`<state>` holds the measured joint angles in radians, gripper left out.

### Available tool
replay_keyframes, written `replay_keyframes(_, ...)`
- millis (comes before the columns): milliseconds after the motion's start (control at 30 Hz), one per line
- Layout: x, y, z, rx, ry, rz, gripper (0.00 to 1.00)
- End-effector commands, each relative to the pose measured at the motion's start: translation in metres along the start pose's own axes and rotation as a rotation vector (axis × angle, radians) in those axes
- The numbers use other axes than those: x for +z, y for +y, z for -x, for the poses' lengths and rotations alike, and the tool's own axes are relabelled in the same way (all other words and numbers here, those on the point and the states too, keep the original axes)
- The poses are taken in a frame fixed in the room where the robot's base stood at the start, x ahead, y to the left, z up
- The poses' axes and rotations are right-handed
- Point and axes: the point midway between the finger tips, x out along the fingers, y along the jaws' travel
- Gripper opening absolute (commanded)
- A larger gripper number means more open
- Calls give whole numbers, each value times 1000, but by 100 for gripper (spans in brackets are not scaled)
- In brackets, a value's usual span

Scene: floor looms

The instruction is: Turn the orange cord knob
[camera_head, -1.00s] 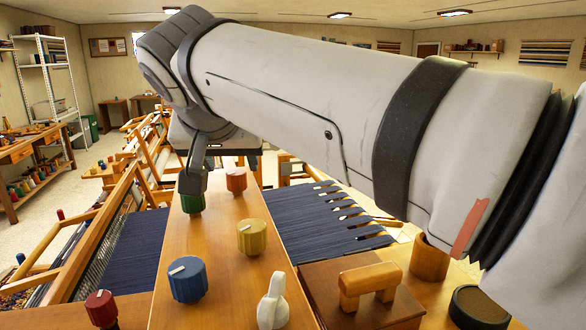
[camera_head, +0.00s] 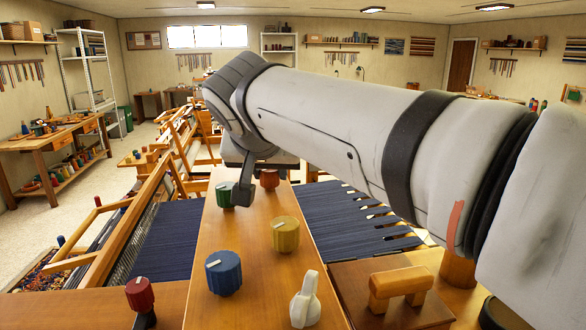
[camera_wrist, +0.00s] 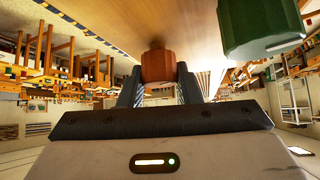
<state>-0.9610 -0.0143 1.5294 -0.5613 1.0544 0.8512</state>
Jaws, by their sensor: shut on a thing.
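The orange cord knob (camera_wrist: 158,66) sits on the wooden panel (camera_head: 245,250). In the wrist view it stands between the two fingers of my gripper (camera_wrist: 158,82), which is shut on it. In the head view the orange knob (camera_head: 270,180) shows at the far end of the panel. One dark finger of my gripper (camera_head: 243,188) comes down between it and the green knob (camera_head: 223,194). The green knob (camera_wrist: 262,28) is close beside the gripper at the upper right of the wrist view.
A yellow knob (camera_head: 285,234), a blue knob (camera_head: 223,272) and a white pointer knob (camera_head: 305,299) sit nearer on the panel. A red knob (camera_head: 140,294) stands at the left. Dark blue cloth (camera_head: 345,215) lies on both sides. A wooden handle (camera_head: 400,284) is at the right.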

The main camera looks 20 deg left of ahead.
Motion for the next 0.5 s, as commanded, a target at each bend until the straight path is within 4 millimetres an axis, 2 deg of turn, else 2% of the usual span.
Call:
replay_keyframes(33, 0, 0, 0, 0, 0, 0, 23)
replay_keyframes(200, 0, 0, 0, 0, 1, -1, 9)
replay_keyframes(233, -1, 11, 0, 7, 1, -8, 8)
replay_keyframes(300, -1, 5, 0, 3, 0, -3, 8)
replay_keyframes(500, -1, 4, -1, -18, 1, 17, 8)
